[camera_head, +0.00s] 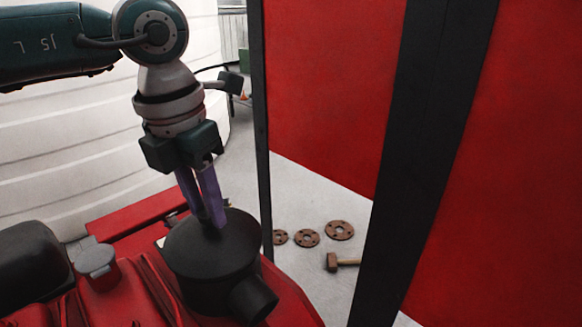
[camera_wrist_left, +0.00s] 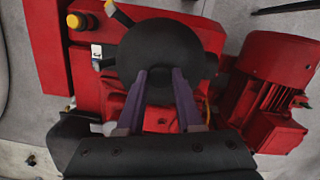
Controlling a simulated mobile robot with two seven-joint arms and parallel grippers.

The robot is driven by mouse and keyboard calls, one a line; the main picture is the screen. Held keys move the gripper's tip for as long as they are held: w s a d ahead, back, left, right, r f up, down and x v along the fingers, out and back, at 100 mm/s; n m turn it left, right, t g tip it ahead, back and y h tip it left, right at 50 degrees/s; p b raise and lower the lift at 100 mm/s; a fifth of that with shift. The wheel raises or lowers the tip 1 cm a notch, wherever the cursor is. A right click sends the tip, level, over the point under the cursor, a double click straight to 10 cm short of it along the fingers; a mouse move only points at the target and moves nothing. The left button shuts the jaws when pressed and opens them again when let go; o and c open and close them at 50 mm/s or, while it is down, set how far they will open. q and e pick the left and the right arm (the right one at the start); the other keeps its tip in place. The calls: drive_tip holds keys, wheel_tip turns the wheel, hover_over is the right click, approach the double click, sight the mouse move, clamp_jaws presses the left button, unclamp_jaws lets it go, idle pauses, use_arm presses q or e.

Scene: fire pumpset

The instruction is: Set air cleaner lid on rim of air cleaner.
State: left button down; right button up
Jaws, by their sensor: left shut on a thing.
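The air cleaner lid (camera_head: 190,250) is a round black disc at lower centre in the head view. It also shows as a dark disc in the left wrist view (camera_wrist_left: 167,45). The black air cleaner (camera_head: 205,292) is directly below it, with a stub pipe (camera_head: 254,298) at lower right. My left gripper (camera_head: 215,220) points down with purple fingers, shut at the middle of the lid's top. My right gripper is not in view.
The air cleaner stands at the red engine (camera_head: 130,292), beside a grey cap (camera_head: 96,260). A dark post (camera_head: 420,150) and red panels (camera_head: 325,90) stand at right. Brown flanges (camera_head: 340,230) and a hammer (camera_head: 333,262) lie on the floor. A red motor (camera_wrist_left: 275,90) is at right in the wrist view.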

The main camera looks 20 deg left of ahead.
use_arm(q)
drive_tip(key=shift+f+b, duration=0.5)
drive_tip(key=shift+f, duration=0.2)
drive_tip(key=shift+c, duration=2.4)
unclamp_jaws()
drive_tip(key=shift+r, duration=0.1)
wheel_tip(320, 180, up, 10)
drive_tip(key=s+p, duration=0.1)
drive_tip(key=shift+s+a, duration=0.1)
